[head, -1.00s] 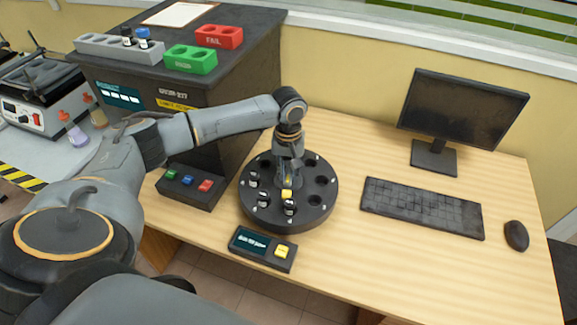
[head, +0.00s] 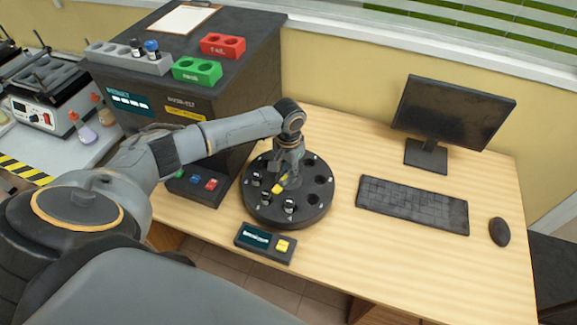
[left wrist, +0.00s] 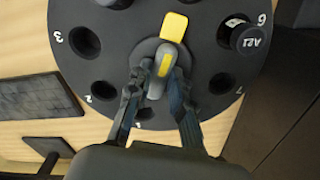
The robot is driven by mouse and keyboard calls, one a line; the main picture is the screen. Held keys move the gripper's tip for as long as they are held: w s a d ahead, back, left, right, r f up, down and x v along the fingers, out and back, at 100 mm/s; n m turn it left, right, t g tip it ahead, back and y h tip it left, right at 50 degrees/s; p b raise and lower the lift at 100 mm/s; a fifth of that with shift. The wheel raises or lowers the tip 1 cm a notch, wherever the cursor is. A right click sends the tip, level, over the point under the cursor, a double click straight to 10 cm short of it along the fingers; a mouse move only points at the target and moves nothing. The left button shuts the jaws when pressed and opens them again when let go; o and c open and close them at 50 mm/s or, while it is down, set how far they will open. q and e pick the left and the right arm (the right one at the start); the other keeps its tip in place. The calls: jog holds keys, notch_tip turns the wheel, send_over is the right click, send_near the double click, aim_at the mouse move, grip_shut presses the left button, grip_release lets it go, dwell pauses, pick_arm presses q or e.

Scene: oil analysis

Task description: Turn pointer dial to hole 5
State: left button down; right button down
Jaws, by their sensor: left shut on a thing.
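The pointer dial is a round black disc (head: 287,215) with numbered holes around its rim, on the wooden desk. At its centre is a grey pointer with a yellow tip (head: 278,188); it also shows in the left wrist view (left wrist: 174,26). My left gripper (left wrist: 156,82) is shut on the pointer's grip, from above the disc. In the head view the tip points to the front left. In the wrist view it points to the top edge, between hole 3 (left wrist: 84,42) and the capped vial (left wrist: 240,36) by number 6. The number 5 is not readable. My right gripper is out of view.
A small display box with a yellow button (head: 282,246) lies in front of the disc. A button box (head: 195,188) sits to its left, by a dark cabinet. The keyboard (head: 413,204), monitor (head: 452,110) and mouse (head: 499,232) are on the right.

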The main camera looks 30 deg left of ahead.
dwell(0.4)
pick_arm(q)
jog(key=c, duration=1.2)
grip_release()
jog(key=shift+r, duration=0.3)
notch_tip(320, 180, up, 11)
jog(key=shift+r, duration=0.2)
